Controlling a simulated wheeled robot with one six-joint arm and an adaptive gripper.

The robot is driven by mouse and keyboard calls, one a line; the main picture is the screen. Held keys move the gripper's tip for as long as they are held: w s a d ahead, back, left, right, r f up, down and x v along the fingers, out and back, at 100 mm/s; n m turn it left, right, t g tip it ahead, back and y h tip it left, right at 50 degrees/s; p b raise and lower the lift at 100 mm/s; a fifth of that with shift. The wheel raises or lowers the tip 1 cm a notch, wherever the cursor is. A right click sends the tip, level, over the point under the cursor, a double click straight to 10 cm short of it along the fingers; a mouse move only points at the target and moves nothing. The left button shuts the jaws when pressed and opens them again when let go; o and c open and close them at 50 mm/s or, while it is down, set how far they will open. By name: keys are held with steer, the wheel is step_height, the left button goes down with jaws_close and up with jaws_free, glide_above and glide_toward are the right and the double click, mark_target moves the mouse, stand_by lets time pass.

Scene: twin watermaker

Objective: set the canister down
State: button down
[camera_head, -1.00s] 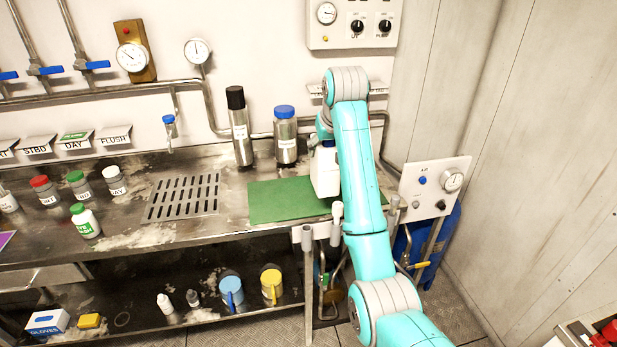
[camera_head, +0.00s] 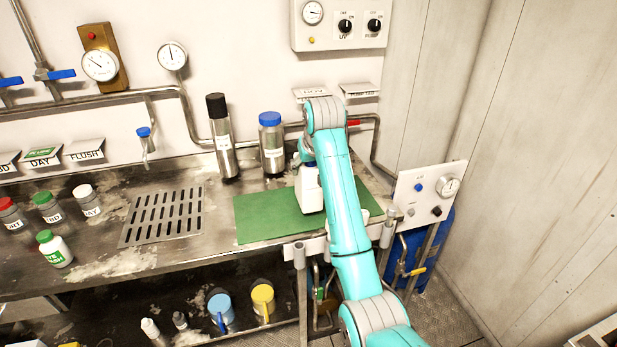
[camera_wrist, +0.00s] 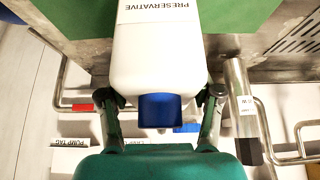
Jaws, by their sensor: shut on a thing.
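The canister is a white bottle (camera_head: 309,197) with a blue cap, at the green mat (camera_head: 262,220) on the steel bench. The wrist view shows its white body (camera_wrist: 158,45), marked PRESERVATIVE, and its blue cap (camera_wrist: 160,110). My gripper (camera_wrist: 163,100) is shut on the canister, with one finger on each side near the cap. In the head view my arm hides most of the gripper and the canister's right side. The canister looks upright over the mat. I cannot tell whether its base touches the mat.
A steel bottle with a black cap (camera_head: 222,145) and one with a blue cap (camera_head: 271,150) stand behind the mat. A drain grate (camera_head: 162,215) lies to the left. A gauge panel (camera_head: 430,190) is at the right. The mat's left part is clear.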

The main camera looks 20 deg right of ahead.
mark_target(310, 196)
steer(key=shift+f, duration=1.7)
steer(key=shift+c, duration=1.1)
jaws_free()
steer(key=shift+f, duration=0.1)
